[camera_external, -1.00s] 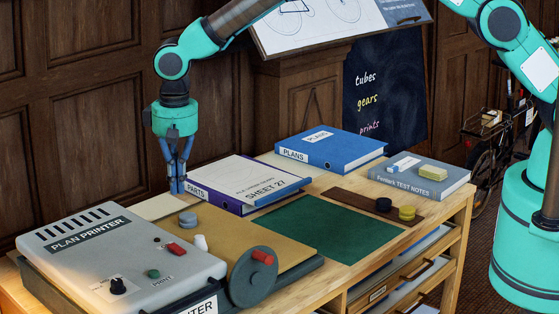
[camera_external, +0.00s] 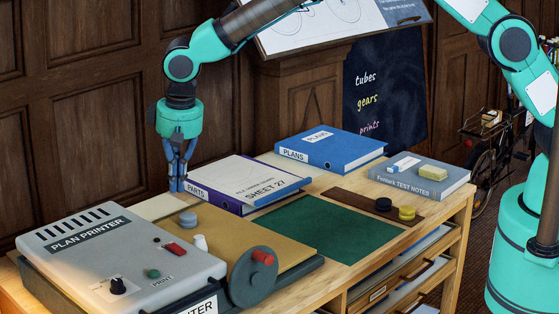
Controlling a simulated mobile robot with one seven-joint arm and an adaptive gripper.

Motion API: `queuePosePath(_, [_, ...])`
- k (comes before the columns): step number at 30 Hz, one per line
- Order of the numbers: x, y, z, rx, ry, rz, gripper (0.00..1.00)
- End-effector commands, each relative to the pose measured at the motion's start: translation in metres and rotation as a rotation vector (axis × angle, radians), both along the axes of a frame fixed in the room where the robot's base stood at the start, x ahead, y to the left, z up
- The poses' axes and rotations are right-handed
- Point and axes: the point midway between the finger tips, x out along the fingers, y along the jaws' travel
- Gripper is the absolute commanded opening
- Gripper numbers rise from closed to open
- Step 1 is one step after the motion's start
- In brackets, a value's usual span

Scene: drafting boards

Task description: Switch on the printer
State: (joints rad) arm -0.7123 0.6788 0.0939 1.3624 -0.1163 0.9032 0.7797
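The plan printer (camera_external: 75,262) is a pale grey box at the front left of the wooden desk. On its sloped top are a red switch (camera_external: 176,249), a green button (camera_external: 153,273) marked PRINT and a black knob (camera_external: 117,286). A dark grey crank wheel with a red handle (camera_external: 263,257) stands at its right side. My gripper (camera_external: 177,187) points down behind the printer, by the left end of the purple and white PARTS binder (camera_external: 245,180). Its fingers look close together. I cannot tell whether they touch the binder or the desk.
A blue PLANS binder (camera_external: 330,150) and a grey TEST NOTES book (camera_external: 420,180) with small items lie at the back right. A green mat (camera_external: 328,228) covers the middle. Grey and white pieces (camera_external: 188,222) stand on the tan board (camera_external: 225,232) beside the printer.

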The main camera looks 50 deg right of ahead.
Motion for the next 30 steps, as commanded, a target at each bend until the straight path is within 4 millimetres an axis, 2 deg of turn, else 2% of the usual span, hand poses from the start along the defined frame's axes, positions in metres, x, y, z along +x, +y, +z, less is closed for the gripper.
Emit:
queuePosePath(8, [0.000, 0.000, -0.004, -0.001, 0.001, 0.000, 0.00])
queuePosePath(14, [0.002, 0.000, -0.018, -0.002, 0.002, 0.000, 0.00])
queuePosePath(30, [0.013, 0.000, -0.099, -0.002, 0.002, 0.000, 0.00])
